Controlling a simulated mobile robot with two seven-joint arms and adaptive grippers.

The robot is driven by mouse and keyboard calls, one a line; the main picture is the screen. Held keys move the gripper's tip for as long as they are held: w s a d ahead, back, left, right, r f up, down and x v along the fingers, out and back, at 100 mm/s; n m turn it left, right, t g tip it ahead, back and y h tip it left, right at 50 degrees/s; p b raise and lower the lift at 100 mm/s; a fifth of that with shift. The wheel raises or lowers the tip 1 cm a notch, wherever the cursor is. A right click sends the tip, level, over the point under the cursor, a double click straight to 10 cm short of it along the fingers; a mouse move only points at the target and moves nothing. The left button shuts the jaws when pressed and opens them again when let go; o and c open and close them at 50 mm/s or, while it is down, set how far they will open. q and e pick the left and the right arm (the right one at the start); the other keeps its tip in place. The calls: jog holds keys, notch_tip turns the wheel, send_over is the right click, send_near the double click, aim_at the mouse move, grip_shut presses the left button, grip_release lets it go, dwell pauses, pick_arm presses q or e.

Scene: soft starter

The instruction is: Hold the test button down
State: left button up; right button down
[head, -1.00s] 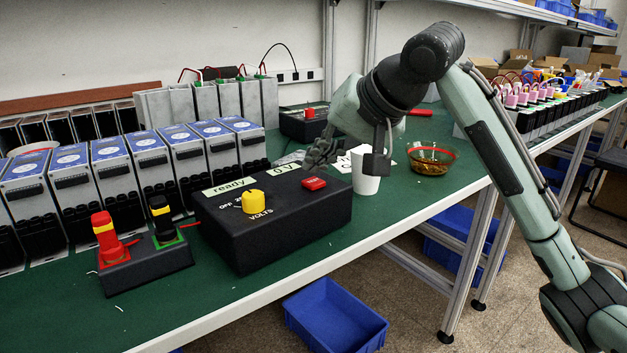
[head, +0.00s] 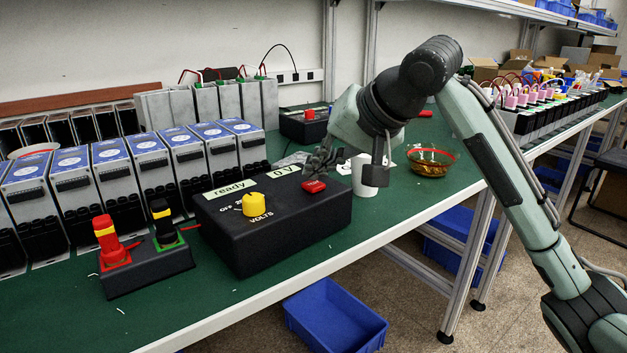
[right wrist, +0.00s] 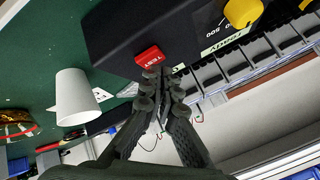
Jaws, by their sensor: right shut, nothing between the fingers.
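The black tester box (head: 270,235) stands on the green bench top, with a yellow volts knob (head: 255,203) and a red test button (head: 314,186) on its top. Its labels read "ready" and "0 V". My right gripper (head: 312,168) is shut and empty, its fingertips close to the button's far side. In the right wrist view the shut fingertips (right wrist: 158,70) lie right beside the red button (right wrist: 150,57), which reads "TEST". I cannot tell whether they touch it. The button's top shows uncovered in the head view. My left gripper is not in view.
A white cup (head: 364,178) stands just right of the box, partly behind my gripper. A glass bowl (head: 431,160) is further right. A block with red and black plugs (head: 146,268) sits left of the box. Soft starters (head: 110,180) line the bench behind.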

aim_at(318, 185)
dwell(0.3)
jog(key=shift+f, duration=0.5)
dwell(1.4)
jog(key=shift+r+p, duration=0.9)
jog(key=shift+p, duration=0.5)
jog(key=shift+r, duration=2.5)
